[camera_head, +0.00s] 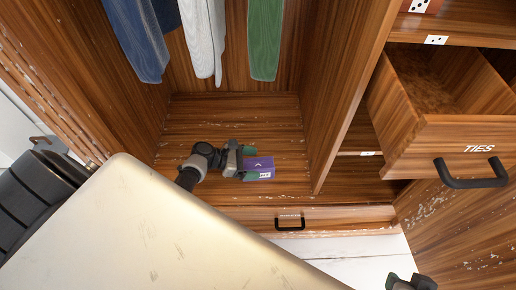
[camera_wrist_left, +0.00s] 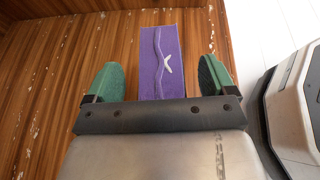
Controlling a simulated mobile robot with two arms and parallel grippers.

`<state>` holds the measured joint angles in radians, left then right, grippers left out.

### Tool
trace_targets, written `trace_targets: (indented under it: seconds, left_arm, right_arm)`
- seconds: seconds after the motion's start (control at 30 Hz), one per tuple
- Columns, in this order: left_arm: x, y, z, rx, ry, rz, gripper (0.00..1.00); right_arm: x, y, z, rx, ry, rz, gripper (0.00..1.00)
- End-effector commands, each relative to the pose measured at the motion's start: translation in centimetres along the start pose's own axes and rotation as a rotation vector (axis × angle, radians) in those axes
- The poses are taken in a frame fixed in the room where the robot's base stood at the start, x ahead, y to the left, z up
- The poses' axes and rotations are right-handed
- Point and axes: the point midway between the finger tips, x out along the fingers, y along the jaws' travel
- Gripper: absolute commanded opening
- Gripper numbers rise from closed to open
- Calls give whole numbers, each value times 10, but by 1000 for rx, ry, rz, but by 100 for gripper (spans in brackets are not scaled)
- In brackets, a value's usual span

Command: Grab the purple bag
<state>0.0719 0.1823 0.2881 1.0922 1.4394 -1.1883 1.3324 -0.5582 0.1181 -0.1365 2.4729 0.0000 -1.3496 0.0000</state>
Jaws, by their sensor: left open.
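The purple bag (camera_head: 262,164) lies on the wooden floor of the open wardrobe, near its front edge, in the head view. In the left wrist view the purple bag (camera_wrist_left: 161,62) shows a white mark and a wavy line. My left gripper (camera_head: 250,164) reaches in from the left and is at the bag. In the left wrist view the left gripper (camera_wrist_left: 157,80) has its green-tipped fingers apart, one on each side of the bag, with gaps beside it. The bag's near end is hidden behind the gripper body. My right gripper (camera_head: 410,284) is only partly visible at the bottom right edge.
Blue, white and green garments (camera_head: 264,40) hang above the wardrobe floor (camera_head: 225,125). A wooden partition (camera_head: 345,90) stands to the right. An open drawer marked TIES (camera_head: 445,135) juts out at the right. A closed drawer with a black handle (camera_head: 290,224) is below the wardrobe floor.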

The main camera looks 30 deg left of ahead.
Motion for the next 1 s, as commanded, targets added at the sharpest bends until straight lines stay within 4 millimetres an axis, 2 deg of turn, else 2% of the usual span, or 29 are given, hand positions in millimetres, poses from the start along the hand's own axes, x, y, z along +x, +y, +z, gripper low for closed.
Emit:
trace_targets:
  seconds: [0.27,0.67,1.0]
  left_arm:
    - [2,0,0,0,1,0,85]
    - [2,0,0,0,1,0,24]
    - [1,0,2,1,0,0,24]
  right_arm:
    - [0,0,-3,0,17,-1,41]
    - [0,0,-3,0,17,0,41]
    - [-1,0,-2,0,9,0,41]
